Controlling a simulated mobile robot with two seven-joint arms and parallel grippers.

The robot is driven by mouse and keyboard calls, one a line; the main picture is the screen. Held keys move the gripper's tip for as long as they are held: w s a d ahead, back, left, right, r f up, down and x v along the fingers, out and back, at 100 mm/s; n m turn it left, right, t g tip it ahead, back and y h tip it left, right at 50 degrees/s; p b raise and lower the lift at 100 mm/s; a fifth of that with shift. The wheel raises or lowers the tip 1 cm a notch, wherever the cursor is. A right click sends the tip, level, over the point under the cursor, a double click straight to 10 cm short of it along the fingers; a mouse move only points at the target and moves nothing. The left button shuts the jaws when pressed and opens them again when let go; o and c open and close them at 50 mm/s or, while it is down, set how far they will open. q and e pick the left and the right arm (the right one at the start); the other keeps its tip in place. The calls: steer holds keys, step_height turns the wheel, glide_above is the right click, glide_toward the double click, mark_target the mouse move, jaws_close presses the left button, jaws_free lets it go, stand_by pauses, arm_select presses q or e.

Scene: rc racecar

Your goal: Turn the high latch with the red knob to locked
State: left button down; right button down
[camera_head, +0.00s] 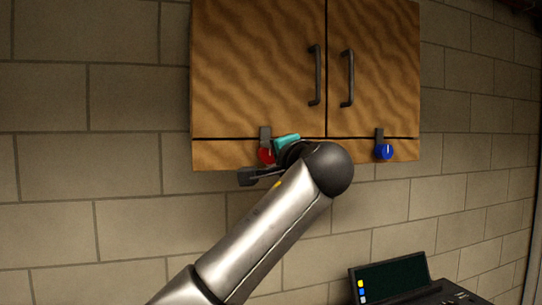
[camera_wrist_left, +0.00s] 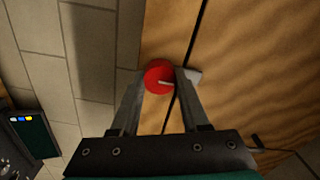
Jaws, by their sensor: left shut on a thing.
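The red knob (camera_head: 267,155) sits on the lower edge of the wooden cabinet, under its left door. Its dark latch bar (camera_head: 265,134) stands upright above it, reaching across the gap to the door. My left gripper (camera_head: 272,159) is at the knob, with my wrist covering part of it. In the left wrist view the two fingers lie on either side of the red knob (camera_wrist_left: 157,76), shut on it. A white pointer line shows on the knob's face, and a pale part of the latch (camera_wrist_left: 193,77) shows beside the right finger. My right gripper is not in view.
A blue knob (camera_head: 385,152) with its own upright latch bar (camera_head: 379,134) sits under the right door. Two dark handles (camera_head: 315,75) (camera_head: 347,78) are on the doors. A dark device with a screen (camera_head: 390,279) stands lower right. The wall left of the cabinet is clear.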

arm_select(q)
steer(key=shift+c, duration=2)
jaws_free()
steer(key=b+v, duration=0.4)
steer(key=v, duration=1.1)
steer(key=shift+s, duration=0.15)
